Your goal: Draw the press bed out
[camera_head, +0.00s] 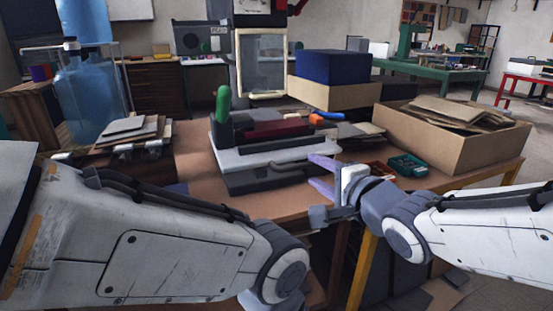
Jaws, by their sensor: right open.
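The press (275,131) stands on the brown table, with a green upright handle (222,105) at its left and a dark red block on top. A pale flat plate (232,158), which looks like the press bed, lies over a dark grey base (262,180). My right gripper (315,173) is open and empty, its purple fingers pointing left just off the front right corner of the press. I cannot tell whether it touches the base.
A cardboard box (450,152) of brown sheets stands on the right of the table (200,168), with a green tray (408,165) before it. A stack of boards (130,132) lies at the left. A blue box (333,66) sits behind the press.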

